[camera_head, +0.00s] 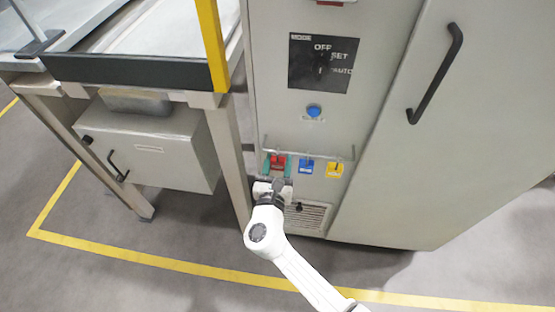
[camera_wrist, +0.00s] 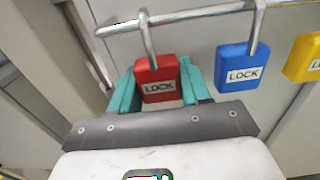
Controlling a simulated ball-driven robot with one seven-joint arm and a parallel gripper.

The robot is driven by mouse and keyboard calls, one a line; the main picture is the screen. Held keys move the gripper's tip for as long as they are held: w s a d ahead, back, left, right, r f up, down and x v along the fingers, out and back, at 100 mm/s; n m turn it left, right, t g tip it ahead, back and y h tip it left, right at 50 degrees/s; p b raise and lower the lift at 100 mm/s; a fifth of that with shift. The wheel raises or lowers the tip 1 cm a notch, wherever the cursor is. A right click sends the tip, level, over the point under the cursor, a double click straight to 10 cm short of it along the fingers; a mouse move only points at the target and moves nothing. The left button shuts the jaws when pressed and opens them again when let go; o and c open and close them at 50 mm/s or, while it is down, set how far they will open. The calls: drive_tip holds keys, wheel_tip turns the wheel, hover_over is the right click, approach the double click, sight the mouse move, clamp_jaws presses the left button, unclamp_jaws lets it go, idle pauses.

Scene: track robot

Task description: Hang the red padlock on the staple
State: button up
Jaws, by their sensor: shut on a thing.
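The red padlock (camera_wrist: 157,72) hangs by its shackle from a metal rail (camera_wrist: 185,14) on the cabinet. It also shows in the head view (camera_head: 278,161), at the left end of the row. My gripper (camera_wrist: 157,85) has its teal fingers on both sides of the padlock body and is shut on it. In the head view my gripper (camera_head: 277,165) reaches up from below to the padlock. I cannot make out the staple for certain in either view.
A blue padlock (camera_wrist: 238,66) and a yellow padlock (camera_wrist: 304,58) hang on the same rail to the right. Above are a blue button (camera_head: 314,111) and a mode panel (camera_head: 322,64). A table leg (camera_head: 229,155) stands close on the left. A black door handle (camera_head: 436,73) is at upper right.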

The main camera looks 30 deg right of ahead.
drive_tip(key=shift+r, duration=0.3)
drive_tip(key=shift+r+p, duration=0.35)
drive_tip(key=shift+p, duration=0.2)
drive_tip(key=shift+r, duration=0.2)
drive_tip(key=p+v, duration=0.4)
drive_tip(key=v, duration=0.9)
idle(0.9)
